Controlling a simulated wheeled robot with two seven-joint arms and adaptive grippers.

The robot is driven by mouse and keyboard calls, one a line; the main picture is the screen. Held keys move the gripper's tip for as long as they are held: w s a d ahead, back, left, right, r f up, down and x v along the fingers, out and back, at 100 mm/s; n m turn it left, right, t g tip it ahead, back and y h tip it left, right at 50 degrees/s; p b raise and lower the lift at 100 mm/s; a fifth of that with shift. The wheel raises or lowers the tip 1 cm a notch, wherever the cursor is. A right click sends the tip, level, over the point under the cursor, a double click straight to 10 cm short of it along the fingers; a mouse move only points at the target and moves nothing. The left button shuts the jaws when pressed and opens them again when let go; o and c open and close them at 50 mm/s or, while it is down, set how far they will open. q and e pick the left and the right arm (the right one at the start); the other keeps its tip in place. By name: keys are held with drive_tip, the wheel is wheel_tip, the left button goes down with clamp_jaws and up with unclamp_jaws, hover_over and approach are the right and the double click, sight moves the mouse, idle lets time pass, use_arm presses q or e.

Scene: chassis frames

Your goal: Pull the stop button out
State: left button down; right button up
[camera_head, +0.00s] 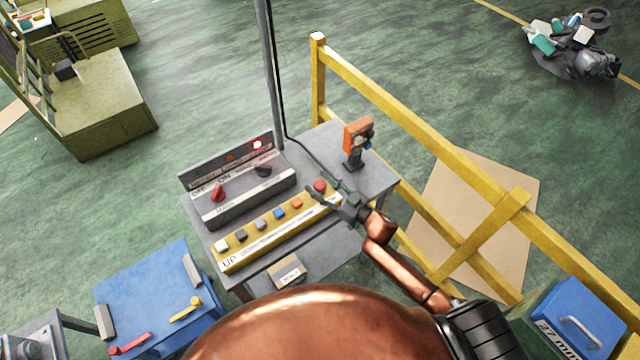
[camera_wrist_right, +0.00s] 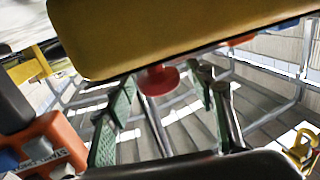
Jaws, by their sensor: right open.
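The red stop button (camera_head: 320,186) sits at the right end of the yellow strip (camera_head: 231,265) on the grey control desk. My right gripper (camera_head: 325,191) is at that end of the desk, open, with its fingers close to the button. In the right wrist view the red button (camera_wrist_right: 158,79) stands out from the edge of the yellow panel (camera_wrist_right: 180,35) and appears between the two spread green fingers. I cannot tell whether a finger touches it. My left gripper is not in view.
Several other buttons, such as a blue one (camera_head: 279,213), line the strip. Behind them is a grey switch box (camera_head: 250,195) with a red knob (camera_head: 218,194). An orange device (camera_head: 358,135) stands right of the button. A yellow railing (camera_head: 420,115) runs behind my right arm.

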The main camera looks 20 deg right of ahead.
clamp_jaws()
idle(0.5)
